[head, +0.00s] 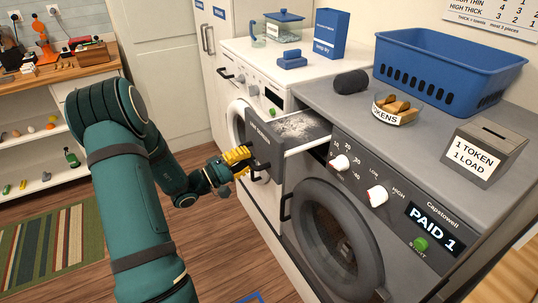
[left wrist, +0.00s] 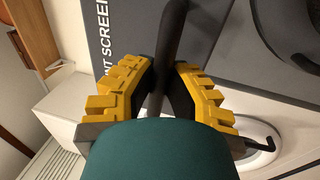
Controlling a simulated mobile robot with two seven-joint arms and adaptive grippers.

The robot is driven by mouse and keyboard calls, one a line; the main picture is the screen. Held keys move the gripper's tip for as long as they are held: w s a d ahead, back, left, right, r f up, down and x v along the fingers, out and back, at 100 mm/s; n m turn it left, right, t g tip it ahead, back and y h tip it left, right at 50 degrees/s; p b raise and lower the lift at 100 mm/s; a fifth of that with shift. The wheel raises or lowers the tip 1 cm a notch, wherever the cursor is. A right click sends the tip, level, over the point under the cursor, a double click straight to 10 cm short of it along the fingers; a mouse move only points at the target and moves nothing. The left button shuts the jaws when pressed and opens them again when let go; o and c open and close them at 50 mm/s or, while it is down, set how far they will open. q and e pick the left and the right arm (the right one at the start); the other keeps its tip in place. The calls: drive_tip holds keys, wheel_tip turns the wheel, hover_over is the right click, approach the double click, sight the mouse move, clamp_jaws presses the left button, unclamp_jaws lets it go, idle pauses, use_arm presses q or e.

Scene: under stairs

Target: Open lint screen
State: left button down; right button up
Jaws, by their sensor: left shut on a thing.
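The lint screen (head: 303,128) is a drawer pulled out from the upper left of the grey dryer (head: 400,180), with pale lint on its top. Its dark front panel carries a label, partly readable as "NT SCREEN" in the left wrist view (left wrist: 103,35). My left gripper (head: 247,160), with yellow fingers, is at the front panel. In the left wrist view its fingers are closed around the dark bar handle (left wrist: 172,35). My right gripper is not in view.
A white washer (head: 262,85) stands beyond the drawer. On the dryer top are a blue basket (head: 440,65), a dark roll (head: 351,82), a token bowl (head: 398,108) and a token box (head: 484,150). A shelf (head: 60,80) stands at left; wooden floor lies between.

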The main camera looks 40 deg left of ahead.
use_arm(q)
drive_tip(key=shift+r+b+v, duration=0.2)
drive_tip(key=shift+b+v, duration=0.05)
drive_tip(key=shift+v, duration=0.8)
drive_tip(key=shift+r+b+v, duration=0.2)
drive_tip(key=shift+v, duration=0.85)
drive_tip(key=shift+s+a, duration=0.1)
drive_tip(key=c, duration=0.9)
unclamp_jaws()
drive_tip(key=shift+s, duration=0.15)
drive_tip(key=shift+c, duration=0.2)
drive_tip(key=v, duration=1.2)
